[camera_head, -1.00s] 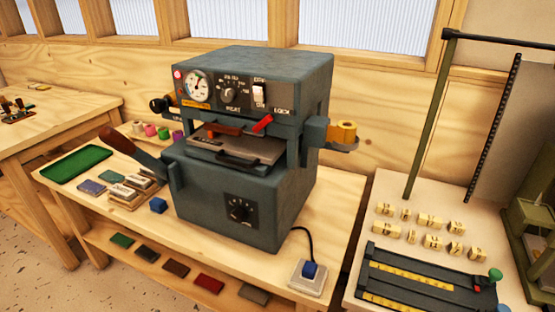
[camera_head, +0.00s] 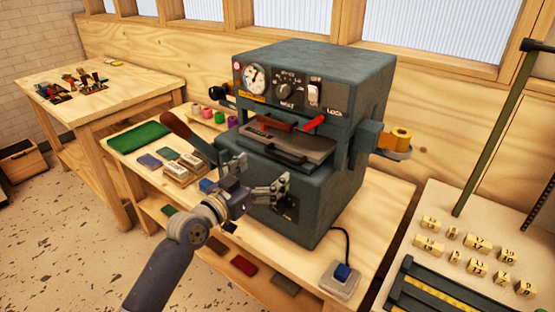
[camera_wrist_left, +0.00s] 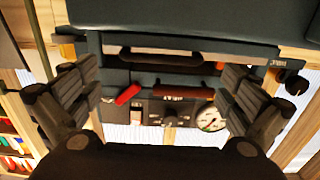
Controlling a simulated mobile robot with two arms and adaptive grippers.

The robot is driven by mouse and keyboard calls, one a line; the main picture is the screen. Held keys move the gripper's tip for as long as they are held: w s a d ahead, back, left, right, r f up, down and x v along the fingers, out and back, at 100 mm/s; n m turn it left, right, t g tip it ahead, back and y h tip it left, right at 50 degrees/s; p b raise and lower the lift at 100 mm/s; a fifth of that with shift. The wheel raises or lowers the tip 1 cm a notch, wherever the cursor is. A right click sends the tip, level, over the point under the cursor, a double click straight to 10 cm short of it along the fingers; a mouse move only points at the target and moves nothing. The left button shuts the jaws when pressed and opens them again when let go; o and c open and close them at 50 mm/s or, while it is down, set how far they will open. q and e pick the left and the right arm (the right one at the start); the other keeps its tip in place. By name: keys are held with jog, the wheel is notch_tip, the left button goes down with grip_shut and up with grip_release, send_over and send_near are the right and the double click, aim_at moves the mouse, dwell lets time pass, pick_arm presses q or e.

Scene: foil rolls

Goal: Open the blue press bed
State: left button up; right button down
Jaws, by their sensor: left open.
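The blue-grey press (camera_head: 318,75) stands on the wooden bench, with a gauge, a dial and a switch on its front. Its bed (camera_head: 300,143) shows in the front opening, with a dark handle bar (camera_head: 275,155) along its front edge. My left gripper (camera_head: 262,177) is open and empty in front of the press, just below the handle and apart from it. In the left wrist view, which looks upside down, the dark handle (camera_wrist_left: 160,56) lies across the picture between the spread fingers (camera_wrist_left: 158,78). A red lever (camera_wrist_left: 128,95) shows below it. My right gripper is not in view.
A long lever with a brown grip (camera_head: 180,128) sticks out at the press's left. A green tray (camera_head: 138,136) and small blocks lie left of it. A yellow roll (camera_head: 400,137) hangs at the right side.

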aim_at(279, 158)
pick_arm(q)
jog(key=shift+x, duration=2.55)
jog(key=c, duration=0.8)
jog(key=shift+s+a+r, duration=0.1)
jog(key=shift+s+a, duration=0.05)
jog(key=shift+a, duration=0.2)
jog(key=c, duration=1.3)
jog(key=shift+o, duration=0.2)
